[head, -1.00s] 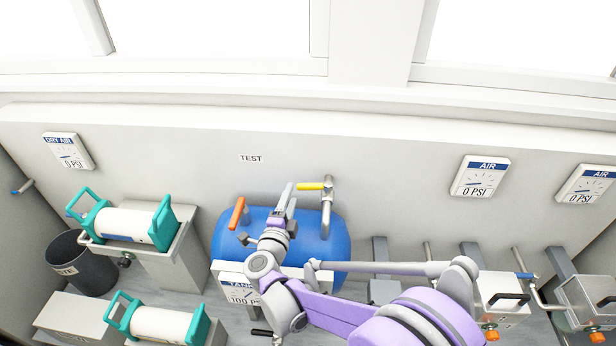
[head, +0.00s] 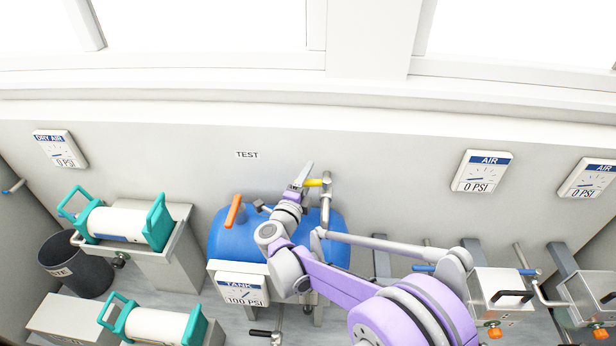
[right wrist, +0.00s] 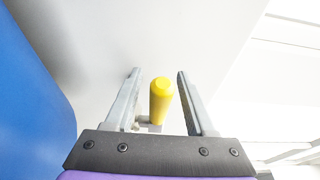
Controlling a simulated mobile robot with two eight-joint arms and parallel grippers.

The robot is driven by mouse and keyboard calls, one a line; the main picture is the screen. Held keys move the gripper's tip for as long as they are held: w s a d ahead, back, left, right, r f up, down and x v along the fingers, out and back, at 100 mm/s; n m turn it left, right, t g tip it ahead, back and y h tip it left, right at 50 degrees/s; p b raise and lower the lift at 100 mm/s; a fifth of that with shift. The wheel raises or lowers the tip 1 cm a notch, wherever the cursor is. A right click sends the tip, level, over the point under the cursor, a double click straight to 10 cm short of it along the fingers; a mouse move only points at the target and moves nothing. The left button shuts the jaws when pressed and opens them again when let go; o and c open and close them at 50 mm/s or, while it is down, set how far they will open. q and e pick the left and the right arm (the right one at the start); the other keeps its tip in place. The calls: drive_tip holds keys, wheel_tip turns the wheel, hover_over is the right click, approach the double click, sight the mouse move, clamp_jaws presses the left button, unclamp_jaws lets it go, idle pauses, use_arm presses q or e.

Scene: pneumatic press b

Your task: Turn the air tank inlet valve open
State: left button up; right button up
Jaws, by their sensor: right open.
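The blue air tank (head: 228,243) stands against the wall with a "TANK 100 PSI" gauge (head: 242,287) on its front. A yellow valve handle (head: 315,183) sits on a metal pipe (head: 326,205) at the tank's right end. An orange handle (head: 234,211) rises at the tank's left top. My right gripper (head: 305,176) is at the yellow handle's left end. In the right wrist view the yellow handle (right wrist: 161,100) lies between the two spread fingers of my gripper (right wrist: 157,98), with gaps on both sides. My left gripper is out of view.
Two teal-and-white cylinders (head: 117,228) (head: 160,325) rest on stands at left, near a dark bin (head: 80,266). Wall gauges (head: 482,172) hang left and right. Grey machines with pipes (head: 500,295) stand at right.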

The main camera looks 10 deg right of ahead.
drive_tip(key=shift+w+d, duration=0.1)
drive_tip(key=shift+w, duration=0.05)
drive_tip(key=shift+c, duration=0.2)
clamp_jaws()
idle(1.2)
